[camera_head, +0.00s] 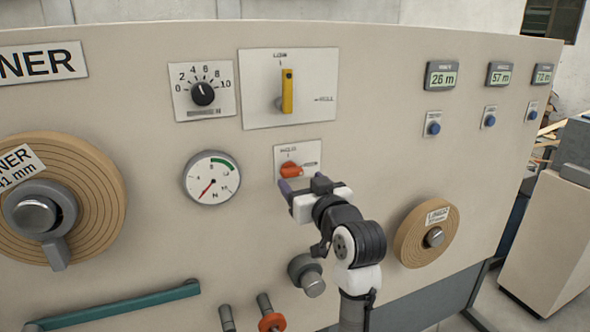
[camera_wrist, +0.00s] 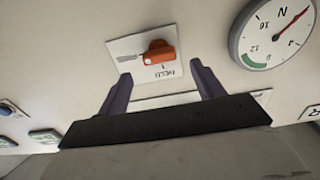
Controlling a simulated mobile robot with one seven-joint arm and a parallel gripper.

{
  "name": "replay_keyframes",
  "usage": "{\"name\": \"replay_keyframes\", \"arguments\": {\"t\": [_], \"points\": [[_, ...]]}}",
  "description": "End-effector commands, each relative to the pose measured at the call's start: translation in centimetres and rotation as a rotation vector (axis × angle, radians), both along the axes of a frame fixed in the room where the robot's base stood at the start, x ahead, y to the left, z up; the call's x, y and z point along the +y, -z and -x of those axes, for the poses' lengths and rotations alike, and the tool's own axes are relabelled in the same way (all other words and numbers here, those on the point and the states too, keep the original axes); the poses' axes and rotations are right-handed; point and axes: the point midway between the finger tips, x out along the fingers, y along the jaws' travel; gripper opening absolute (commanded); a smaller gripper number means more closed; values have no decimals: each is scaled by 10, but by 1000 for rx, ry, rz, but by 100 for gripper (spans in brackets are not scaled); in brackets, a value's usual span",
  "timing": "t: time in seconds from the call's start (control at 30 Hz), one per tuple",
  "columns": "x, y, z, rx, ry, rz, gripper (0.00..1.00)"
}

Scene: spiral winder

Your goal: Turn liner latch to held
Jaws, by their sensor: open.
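The liner latch (camera_head: 291,170) is an orange knob on a small white plate (camera_head: 313,149) in the middle of the panel. In the wrist view the orange knob (camera_wrist: 161,53) lies roughly sideways, its long axis across the plate. The word HELD is printed on one side of it, above it in the head view; a grey mark stands at its end, on the right in the head view. My gripper (camera_head: 302,182) is open and empty, just in front of the latch. In the wrist view its two dark fingers (camera_wrist: 160,72) stand on either side of the knob, apart from it.
A round gauge (camera_head: 211,178) sits left of the latch, and a yellow lever (camera_head: 287,90) above it. A small brown roll (camera_head: 427,234) is at right, a large one (camera_head: 97,195) at left. A grey knob (camera_head: 313,284) is below my gripper.

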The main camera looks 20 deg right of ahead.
Motion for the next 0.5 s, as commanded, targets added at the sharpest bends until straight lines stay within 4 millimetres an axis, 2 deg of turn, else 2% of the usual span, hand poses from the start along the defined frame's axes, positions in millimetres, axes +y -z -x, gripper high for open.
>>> {"name": "replay_keyframes", "arguments": {"t": [0.03,0.2,0.5], "points": [[1,-2,-11,3,-3,-2,67],[2,-2,-37,1,-2,1,67],[2,0,-53,-1,0,1,67]]}}
